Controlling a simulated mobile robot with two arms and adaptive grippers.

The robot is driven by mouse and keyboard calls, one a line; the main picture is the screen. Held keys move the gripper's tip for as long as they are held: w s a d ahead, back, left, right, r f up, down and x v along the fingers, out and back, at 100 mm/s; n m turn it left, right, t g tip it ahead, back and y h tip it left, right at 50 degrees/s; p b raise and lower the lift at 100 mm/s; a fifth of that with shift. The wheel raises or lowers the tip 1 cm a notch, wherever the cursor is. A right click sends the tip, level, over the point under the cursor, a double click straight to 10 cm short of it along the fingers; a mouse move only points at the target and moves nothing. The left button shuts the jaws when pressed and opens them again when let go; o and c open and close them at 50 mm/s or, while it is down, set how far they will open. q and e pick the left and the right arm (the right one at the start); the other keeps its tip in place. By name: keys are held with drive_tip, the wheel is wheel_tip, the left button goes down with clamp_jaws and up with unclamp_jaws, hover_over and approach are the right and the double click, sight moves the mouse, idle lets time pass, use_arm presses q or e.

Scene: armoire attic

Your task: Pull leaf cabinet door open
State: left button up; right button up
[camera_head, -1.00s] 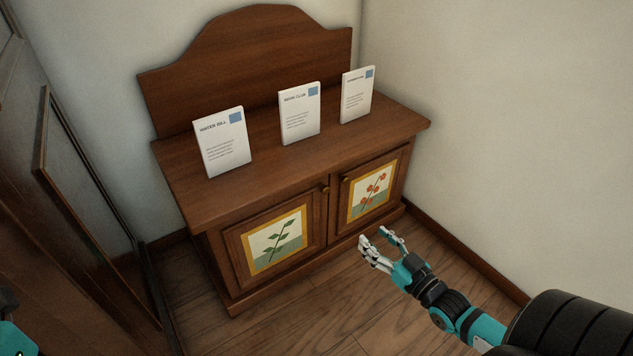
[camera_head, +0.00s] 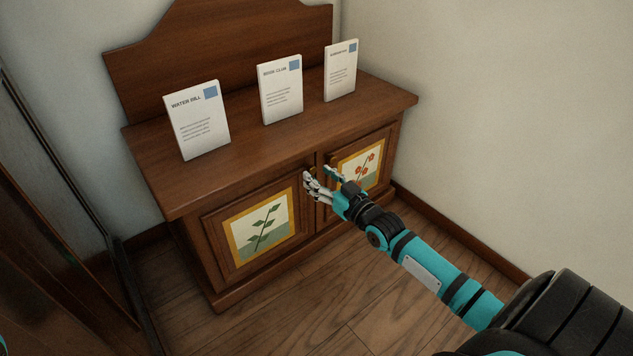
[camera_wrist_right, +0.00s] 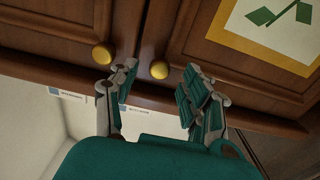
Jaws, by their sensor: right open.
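The leaf cabinet door (camera_head: 262,228) is the left door of the brown cabinet, with a green leaf picture in a yellow frame; it looks shut. Its round brass knob (camera_wrist_right: 159,69) shows in the right wrist view, where the leaf door (camera_wrist_right: 262,45) lies at right. My right gripper (camera_head: 318,175) is open in front of the knob, partly covering the upper inner corner of the door. In the wrist view its fingers (camera_wrist_right: 157,82) spread to either side of the knob; contact cannot be told. My left gripper is out of view.
The flower door (camera_head: 362,170), also shut, is to the right, with its own knob (camera_wrist_right: 102,54). White cards stand on the cabinet top (camera_head: 240,150). Walls stand behind and at right; a dark wooden piece (camera_head: 40,250) is at left. The wooden floor (camera_head: 300,310) in front is clear.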

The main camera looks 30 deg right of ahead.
drive_tip(key=shift+w, duration=0.9)
drive_tip(key=shift+c, duration=0.3)
drive_tip(key=shift+a, duration=0.1)
clamp_jaws()
